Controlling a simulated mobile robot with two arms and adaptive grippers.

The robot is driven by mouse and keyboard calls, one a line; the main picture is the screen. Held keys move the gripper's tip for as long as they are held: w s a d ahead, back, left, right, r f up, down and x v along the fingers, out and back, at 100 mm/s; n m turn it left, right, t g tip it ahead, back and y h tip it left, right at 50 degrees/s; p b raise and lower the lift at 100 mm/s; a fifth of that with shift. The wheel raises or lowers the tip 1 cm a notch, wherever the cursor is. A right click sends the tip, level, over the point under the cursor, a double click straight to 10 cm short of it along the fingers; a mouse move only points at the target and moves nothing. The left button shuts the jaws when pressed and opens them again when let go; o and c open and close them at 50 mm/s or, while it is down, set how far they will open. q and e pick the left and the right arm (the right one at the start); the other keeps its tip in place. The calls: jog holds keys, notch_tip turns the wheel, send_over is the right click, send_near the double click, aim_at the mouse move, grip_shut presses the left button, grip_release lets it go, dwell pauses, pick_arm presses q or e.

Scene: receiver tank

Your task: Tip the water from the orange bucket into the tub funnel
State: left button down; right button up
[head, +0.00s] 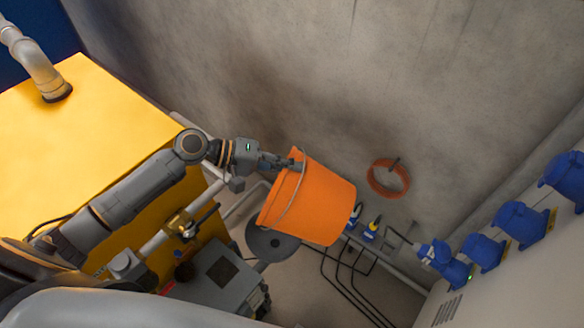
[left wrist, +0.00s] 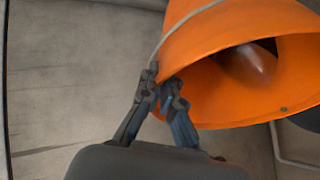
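The orange bucket (head: 315,205) hangs tilted at the fingers of my left gripper (head: 291,162), with its wire handle lying across its side. In the left wrist view, the gripper (left wrist: 161,88) is shut on the bucket's rim (left wrist: 176,62), near the handle's end. The bucket's open mouth shows there, with a paler rounded patch (left wrist: 250,62) inside; I cannot tell whether it is water. A dark grey round disc with a hole, apparently the tub funnel (head: 262,240), lies below and partly behind the bucket in the head view. My right gripper is not in view.
A yellow tank (head: 90,135) with a grey pipe fills the left. A grey box (head: 215,280) and valve pipework (head: 180,225) stand below my arm. An orange ring (head: 388,179) hangs on the concrete wall. Blue sockets (head: 520,222) line the right, with black cables over the floor.

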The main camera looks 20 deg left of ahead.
pick_arm(q)
jog(key=a+h+b, duration=0.1)
jog(key=b, duration=0.1)
jog(key=a+r+h+b, duration=0.1)
jog(key=a+b, duration=0.1)
jog(key=b, duration=0.1)
jog(key=shift+a+n+t, duration=0.25)
jog(key=shift+n+t, duration=0.05)
dwell(0.4)
jog(key=shift+a+h+b, duration=0.4)
jog(key=shift+a+b, duration=0.15)
jog(key=shift+b, duration=0.2)
